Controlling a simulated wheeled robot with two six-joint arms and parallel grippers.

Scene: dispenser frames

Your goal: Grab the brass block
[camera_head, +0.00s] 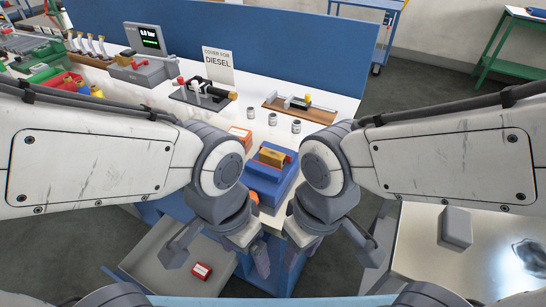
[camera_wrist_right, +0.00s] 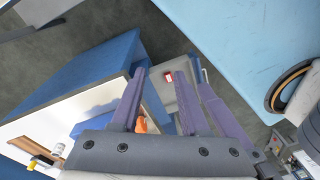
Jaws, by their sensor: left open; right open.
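The brass block (camera_head: 272,157) is a small gold-coloured block on top of a blue fixture (camera_head: 268,180) with red parts, at the near edge of the bench in the head view. My left gripper (camera_head: 220,253) is open and empty, lower and to the left of the block. My right gripper (camera_head: 329,252) is open and empty, lower and to the right of it. Both are apart from the block. In the right wrist view the right gripper's purple fingers (camera_wrist_right: 170,80) are spread, and I cannot make out the brass block there.
Several metal cylinders (camera_head: 272,119), an orange box (camera_head: 239,133) and a wood-based fixture (camera_head: 300,107) stand behind the block. A metal table (camera_head: 425,230) is at right.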

